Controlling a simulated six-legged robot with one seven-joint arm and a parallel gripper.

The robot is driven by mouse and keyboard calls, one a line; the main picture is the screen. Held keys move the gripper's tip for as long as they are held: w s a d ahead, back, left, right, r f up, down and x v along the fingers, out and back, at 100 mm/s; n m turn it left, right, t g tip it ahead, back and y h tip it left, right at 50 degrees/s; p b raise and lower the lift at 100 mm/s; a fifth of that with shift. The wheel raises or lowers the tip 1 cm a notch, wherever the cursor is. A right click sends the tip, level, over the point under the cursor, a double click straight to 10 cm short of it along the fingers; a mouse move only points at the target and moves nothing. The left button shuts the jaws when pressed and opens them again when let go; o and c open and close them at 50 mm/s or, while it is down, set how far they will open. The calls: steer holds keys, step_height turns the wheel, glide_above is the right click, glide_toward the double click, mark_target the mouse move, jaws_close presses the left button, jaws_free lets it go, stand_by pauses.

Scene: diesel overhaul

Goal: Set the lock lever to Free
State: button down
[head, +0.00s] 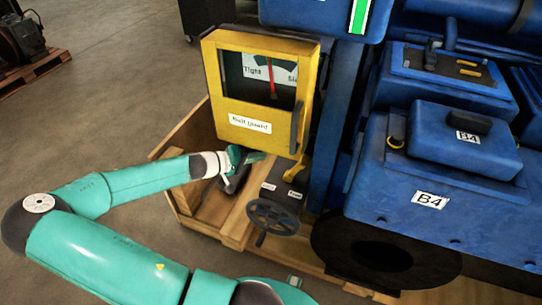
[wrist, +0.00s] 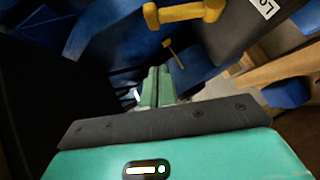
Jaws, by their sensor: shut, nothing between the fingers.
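The lock lever appears to be the yellow lever (head: 293,171) on a dark block (head: 281,193) with two small white labels, below the yellow gauge box. Its label text is too small to read in the head view. In the wrist view a yellow bar-shaped handle (wrist: 185,13) stands at the top beside a dark block (wrist: 235,28) with a partly cut-off white label. My gripper (head: 255,158) is left of the lever in the head view and apart from it. In the wrist view its green fingers (wrist: 157,86) are shut and empty, below the yellow handle.
The yellow gauge box (head: 257,97) with a red needle stands just above and behind my gripper. A black handwheel (head: 272,217) is in front of the block. The blue engine (head: 435,190) fills the right side. A wooden crate (head: 182,134) surrounds the area; open floor lies left.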

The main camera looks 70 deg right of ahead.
steer(key=shift+w+a+r, duration=0.15)
steer(key=shift+w+a, duration=0.2)
steer(key=shift+w, duration=0.1)
stand_by(0.4)
steer(key=w+a+f+n+t+y, duration=0.1)
steer(key=w+a+f+t+y, duration=0.1)
steer(key=w+a+y, duration=0.3)
steer(key=w+a+f+t, duration=0.2)
steer(key=a+t, duration=0.1)
steer(key=a, duration=0.4)
steer(key=w+a+r+n+t+y, duration=0.4)
steer(key=w+a, duration=0.4)
steer(key=a, duration=0.4)
steer(key=s+a+r+n+t, duration=0.2)
steer(key=a+r+n+t, duration=0.1)
steer(key=a+r, duration=0.8)
steer(key=s+a+r+n+t+y, duration=0.1)
steer(key=a+r+n+t, duration=0.3)
steer(key=a+r, duration=0.7)
steer(key=shift+s+a+r+n+t, duration=0.25)
steer(key=shift+s+r+n+t, duration=0.05)
steer(key=shift+s+t, duration=0.1)
